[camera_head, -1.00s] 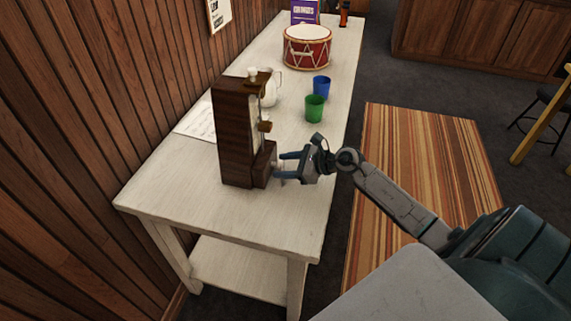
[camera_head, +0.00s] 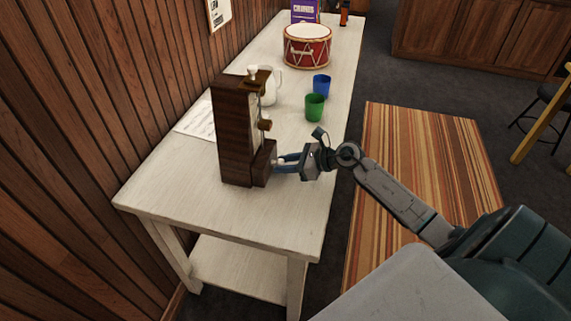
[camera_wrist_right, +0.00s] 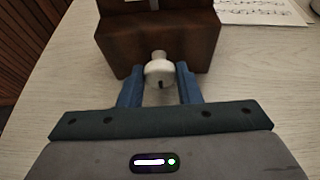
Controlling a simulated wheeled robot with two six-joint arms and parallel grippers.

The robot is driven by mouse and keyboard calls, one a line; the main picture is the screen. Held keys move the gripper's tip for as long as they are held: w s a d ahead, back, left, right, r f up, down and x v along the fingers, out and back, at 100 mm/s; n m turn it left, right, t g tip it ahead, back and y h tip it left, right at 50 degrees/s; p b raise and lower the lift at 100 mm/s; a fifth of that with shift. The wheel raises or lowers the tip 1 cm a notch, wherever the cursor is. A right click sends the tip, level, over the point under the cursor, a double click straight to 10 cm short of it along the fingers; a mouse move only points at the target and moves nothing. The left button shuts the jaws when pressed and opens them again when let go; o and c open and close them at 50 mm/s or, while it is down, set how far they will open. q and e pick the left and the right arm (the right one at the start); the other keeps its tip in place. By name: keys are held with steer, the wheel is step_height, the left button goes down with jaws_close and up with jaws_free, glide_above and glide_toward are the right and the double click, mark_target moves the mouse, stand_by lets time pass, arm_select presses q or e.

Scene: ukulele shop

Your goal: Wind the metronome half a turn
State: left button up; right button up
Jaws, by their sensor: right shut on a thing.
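The dark wooden metronome (camera_head: 235,140) stands upright on the near part of the white table. Its pendulum with a brass-coloured weight (camera_head: 265,125) shows on its front. A pale round winding knob (camera_wrist_right: 160,70) sticks out of the metronome's lower block (camera_wrist_right: 150,40) in the right wrist view. My right gripper (camera_head: 281,162) is at this block, with its blue fingers on either side of the knob, shut on it. In the right wrist view, the fingers (camera_wrist_right: 160,84) flank the knob. My left gripper is not in view.
A green cup (camera_head: 314,107), a blue cup (camera_head: 321,86), a white pitcher (camera_head: 270,90) and a red drum (camera_head: 307,48) stand farther back on the white table (camera_head: 290,215). Printed paper (camera_head: 196,122) lies behind the metronome, near the wooden wall. The near table end is clear.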

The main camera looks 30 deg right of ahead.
steer(key=o, duration=1)
steer(key=shift+c, duration=0.2)
steer(key=shift+s+d+r, duration=0.1)
steer(key=shift+s+d, duration=0.25)
steer(key=b+v, duration=0.1)
steer(key=v, duration=0.7)
steer(key=shift+a, duration=0.15)
steer(key=shift+s+d+r, duration=0.3)
steer(key=shift+s+d, duration=0.05)
steer(key=shift+s, duration=0.05)
steer(key=shift+s+d+r, duration=0.15)
steer(key=shift+s+d, duration=0.1)
